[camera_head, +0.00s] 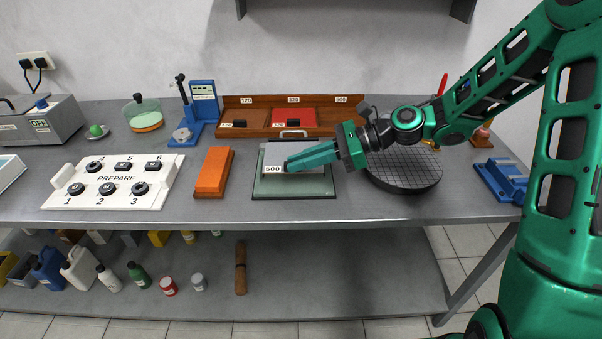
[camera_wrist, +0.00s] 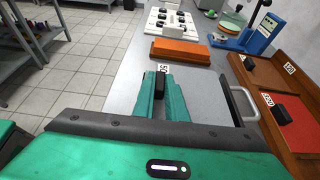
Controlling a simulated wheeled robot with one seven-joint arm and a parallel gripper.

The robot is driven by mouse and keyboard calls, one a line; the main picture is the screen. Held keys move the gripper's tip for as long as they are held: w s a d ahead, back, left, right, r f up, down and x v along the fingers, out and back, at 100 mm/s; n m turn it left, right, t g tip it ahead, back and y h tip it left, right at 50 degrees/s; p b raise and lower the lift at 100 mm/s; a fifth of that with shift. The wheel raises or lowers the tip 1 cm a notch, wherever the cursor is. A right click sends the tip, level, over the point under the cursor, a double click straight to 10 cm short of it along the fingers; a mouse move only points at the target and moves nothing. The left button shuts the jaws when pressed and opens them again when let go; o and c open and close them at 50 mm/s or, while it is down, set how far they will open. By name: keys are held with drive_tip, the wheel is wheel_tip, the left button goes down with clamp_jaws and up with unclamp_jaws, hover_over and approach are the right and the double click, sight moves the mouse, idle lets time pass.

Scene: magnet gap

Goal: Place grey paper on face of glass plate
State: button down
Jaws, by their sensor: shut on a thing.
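The grey paper (camera_head: 276,154), marked 500, lies over the back part of the glass plate (camera_head: 302,189). I cannot tell whether it touches the plate or is just above it. My gripper (camera_head: 287,165) is shut on the paper's dark grip, reaching in from the right, and its fingers hide part of the paper. In the wrist view my gripper (camera_wrist: 160,86) has the black grip (camera_wrist: 161,82) between its green fingers, with the 500 label beyond. The paper's face underneath is hidden. The plate's front strip is bare.
An orange block (camera_head: 213,172) lies left of the plate, and a dark round gridded disc (camera_head: 404,178) close on its right. A wooden rack (camera_head: 250,103) behind holds a brown and a red (camera_head: 303,117) paper; its 500 place looks empty. A metal handle (camera_head: 293,133) stands behind the plate.

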sight(312, 170)
drive_tip(key=shift+w+f, duration=0.1)
drive_tip(key=shift+f, duration=2)
drive_tip(key=c, duration=1.8)
unclamp_jaws()
drive_tip(key=shift+f, duration=0.1)
drive_tip(key=shift+d, duration=0.1)
drive_tip(key=v, duration=1.2)
drive_tip(key=shift+r, duration=0.2)
